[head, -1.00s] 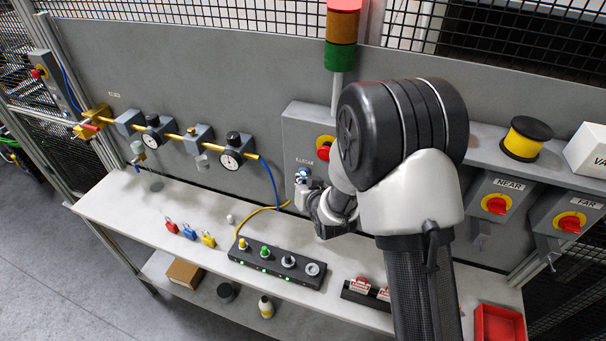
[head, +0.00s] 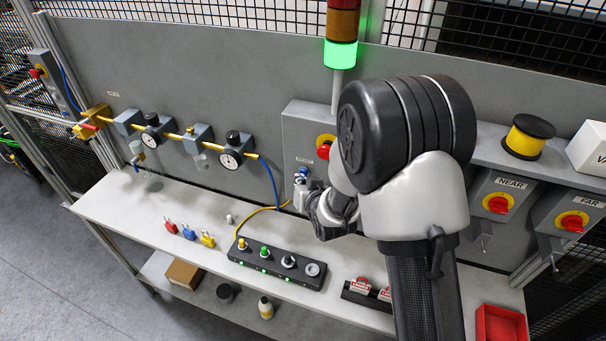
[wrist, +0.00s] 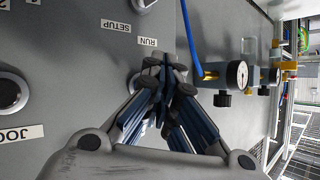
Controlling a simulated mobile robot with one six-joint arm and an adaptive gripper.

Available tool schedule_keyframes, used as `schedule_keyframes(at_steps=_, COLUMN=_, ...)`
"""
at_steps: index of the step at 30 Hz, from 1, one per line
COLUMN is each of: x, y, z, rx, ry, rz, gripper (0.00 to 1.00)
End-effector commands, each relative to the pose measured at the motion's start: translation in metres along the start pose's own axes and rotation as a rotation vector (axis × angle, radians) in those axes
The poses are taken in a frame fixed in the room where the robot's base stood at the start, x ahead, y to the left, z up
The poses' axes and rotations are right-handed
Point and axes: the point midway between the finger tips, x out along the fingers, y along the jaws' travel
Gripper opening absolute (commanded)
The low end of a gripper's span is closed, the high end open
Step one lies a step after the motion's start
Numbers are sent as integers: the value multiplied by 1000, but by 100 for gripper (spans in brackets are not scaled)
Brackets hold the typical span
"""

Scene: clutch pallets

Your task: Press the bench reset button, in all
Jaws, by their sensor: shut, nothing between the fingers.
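The bench reset button (head: 303,171) is a small blue button on the grey control box (head: 300,125), under a small label and the red-and-yellow stop button. My gripper (head: 301,186) is shut and empty, its tips right at the button and partly covering it. In the wrist view my shut gripper (wrist: 164,72) points at the grey panel, near the labels SETUP and RUN. The button itself is hidden there by the fingers, so I cannot tell whether the tips touch it or how deep it sits.
The stack light (head: 341,55) above the box glows green. A black switch strip (head: 277,265) and several padlocks (head: 188,232) are on the bench (head: 115,210). Gauges (head: 230,158) on a yellow pipe are left of the box. NEAR (head: 497,205) and FAR (head: 572,222) stop boxes are right.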

Motion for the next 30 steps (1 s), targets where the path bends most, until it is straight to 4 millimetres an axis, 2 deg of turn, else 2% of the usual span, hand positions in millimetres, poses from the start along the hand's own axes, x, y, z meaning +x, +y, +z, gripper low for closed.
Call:
schedule_keyframes(at_steps=14, x=-6, y=-5, z=5, rx=-1, ry=-1, rz=-1, gripper=0)
schedule_keyframes(at_steps=30, x=-38, y=-28, z=29, rx=-1, ry=-1, rz=-1, gripper=0)
